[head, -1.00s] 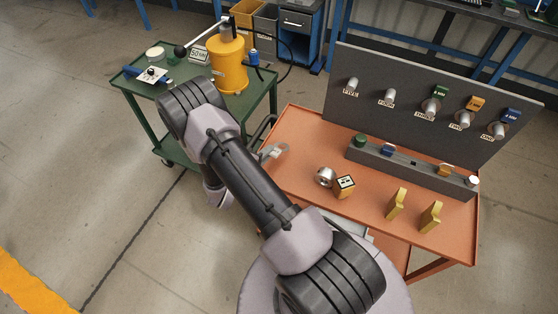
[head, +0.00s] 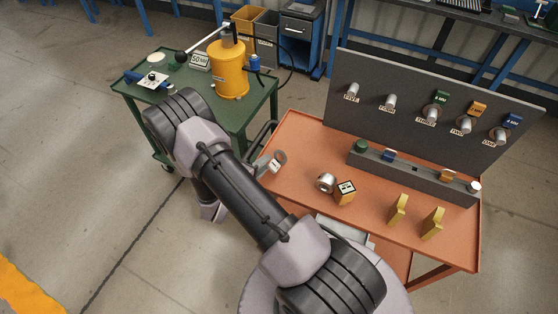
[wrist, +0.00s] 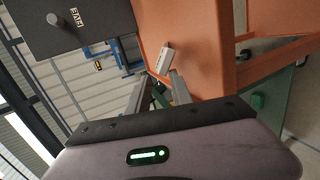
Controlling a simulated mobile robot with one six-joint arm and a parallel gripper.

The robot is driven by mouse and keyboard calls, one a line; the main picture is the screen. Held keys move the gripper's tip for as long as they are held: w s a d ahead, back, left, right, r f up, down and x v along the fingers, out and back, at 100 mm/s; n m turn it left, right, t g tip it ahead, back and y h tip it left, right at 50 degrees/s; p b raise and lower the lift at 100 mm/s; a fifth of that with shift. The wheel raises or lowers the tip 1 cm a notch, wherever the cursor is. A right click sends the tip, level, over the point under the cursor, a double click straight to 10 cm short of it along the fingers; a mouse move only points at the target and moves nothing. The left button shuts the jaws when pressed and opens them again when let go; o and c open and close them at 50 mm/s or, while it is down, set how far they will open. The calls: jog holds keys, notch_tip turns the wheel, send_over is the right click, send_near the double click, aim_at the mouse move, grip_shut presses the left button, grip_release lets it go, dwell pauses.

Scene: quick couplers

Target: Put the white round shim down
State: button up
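My gripper (head: 265,165) is at the left edge of the orange cart, near its dark handle. In the wrist view its two grey fingers (wrist: 160,80) reach forward, and a pale piece (wrist: 163,57) shows at their tips, like a disc seen nearly edge-on. In the head view a small round greyish piece (head: 280,158) shows at the fingertips; I take it to be the white round shim, held in the air. The exact contact is too small to see.
The green cart (head: 135,95) holds a yellow cylinder (head: 229,70). The orange top's near-left part is clear.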

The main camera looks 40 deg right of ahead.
jog(key=v, duration=0.5)
jog(key=shift+a+p, duration=0.1)
jog(key=shift+p, duration=0.3)
jog(key=s+a+r+m+g+y, duration=0.25)
jog(key=s+r, duration=0.25)
jog(key=r, duration=0.5)
jog(key=s+a+r+m+g+y, duration=0.2)
jog(key=s+r+m+g, duration=0.3)
jog(key=r, duration=0.5)
jog(key=s+a+r+t+y+b, duration=0.2)
jog(key=s+a+r+t+y, duration=0.1)
jog(key=a, duration=0.5)
jog(key=s+a+r+t+y+b, duration=0.3)
jog(key=a+r+t+y, duration=0.3)
jog(key=a+y, duration=0.1)
jog(key=shift+s+a+r+y, duration=0.3)
jog(key=shift+s+a+y, duration=0.05)
jog(key=shift+s, duration=0.05)
